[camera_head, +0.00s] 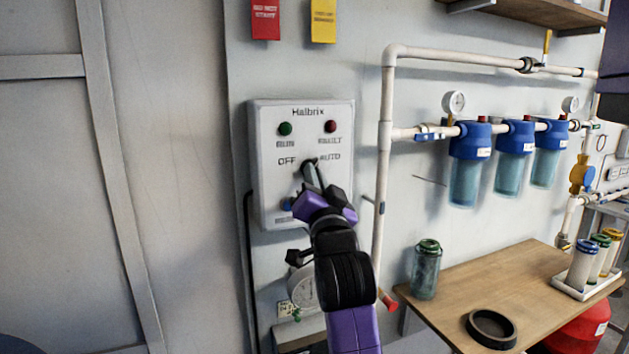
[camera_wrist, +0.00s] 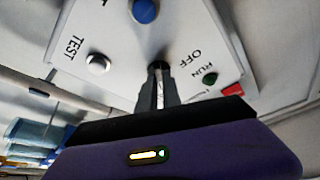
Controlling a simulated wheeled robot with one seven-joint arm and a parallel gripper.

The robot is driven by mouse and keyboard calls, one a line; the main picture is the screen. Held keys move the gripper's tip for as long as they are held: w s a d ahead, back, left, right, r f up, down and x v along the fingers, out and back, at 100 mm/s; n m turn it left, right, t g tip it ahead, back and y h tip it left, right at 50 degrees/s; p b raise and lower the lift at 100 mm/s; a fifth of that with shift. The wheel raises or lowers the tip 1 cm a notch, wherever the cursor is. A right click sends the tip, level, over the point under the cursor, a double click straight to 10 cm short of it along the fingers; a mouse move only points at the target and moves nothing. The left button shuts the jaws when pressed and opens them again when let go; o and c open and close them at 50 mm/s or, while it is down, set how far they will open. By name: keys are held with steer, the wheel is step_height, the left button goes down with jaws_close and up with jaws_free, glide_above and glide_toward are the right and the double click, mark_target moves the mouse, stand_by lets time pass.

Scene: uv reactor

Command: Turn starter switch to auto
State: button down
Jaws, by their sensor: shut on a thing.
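The white Halbrix starter panel (camera_head: 268,185) is on the wall in the head view, with OFF and AUTO printed either side of its switch. The dark switch knob (camera_head: 309,163) sits between these labels. My gripper (camera_head: 313,178) reaches up to it from below, its fingers closed around the knob. In the wrist view the fingers (camera_wrist: 159,94) meet at the switch (camera_wrist: 158,67), with the OFF label just right of it. The fingers cover most of the knob, so I cannot tell which label it points to.
The panel carries a green RUN light (camera_head: 285,128), a red FAULT light (camera_head: 330,126) and a blue button (camera_head: 287,204). White pipes (camera_head: 386,150) run close to its right.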

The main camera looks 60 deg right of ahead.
steer(key=c, duration=1.5)
jaws_free()
steer(key=b+v, duration=0.2)
steer(key=v, duration=0.5)
steer(key=shift+s+a+f, duration=0.15)
steer(key=shift+s+a, duration=0.05)
steer(key=shift+a, duration=0.1)
